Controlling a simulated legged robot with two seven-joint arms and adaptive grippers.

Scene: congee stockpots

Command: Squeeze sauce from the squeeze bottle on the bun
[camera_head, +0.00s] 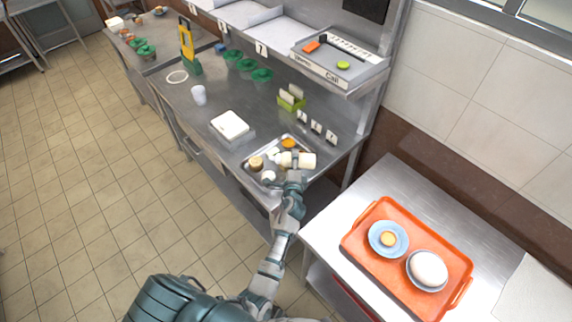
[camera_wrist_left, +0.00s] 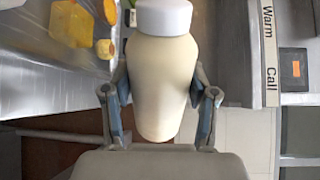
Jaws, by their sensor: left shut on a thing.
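My left gripper (camera_head: 294,172) is shut on a cream squeeze bottle (camera_head: 304,160). The bottle lies about sideways above the metal tray (camera_head: 247,170) in the head view. In the left wrist view the bottle (camera_wrist_left: 163,85) sits between the two fingers of the left gripper (camera_wrist_left: 160,108), its white cap (camera_wrist_left: 163,15) at the top. A tan round piece (camera_head: 257,163), which may be a bun, is on the metal tray, left of the bottle. A small tan round piece (camera_head: 388,239) lies on a blue plate (camera_head: 376,229) on the orange tray. My right gripper is not in view.
The orange tray (camera_head: 357,236) on the right-hand table also holds a white domed thing (camera_head: 428,268). A white box (camera_head: 230,124), a white cup (camera_head: 198,95), green bowls (camera_head: 247,66) and small number signs (camera_head: 316,127) stand on the counter. A shelf (camera_head: 340,78) overhangs its back.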

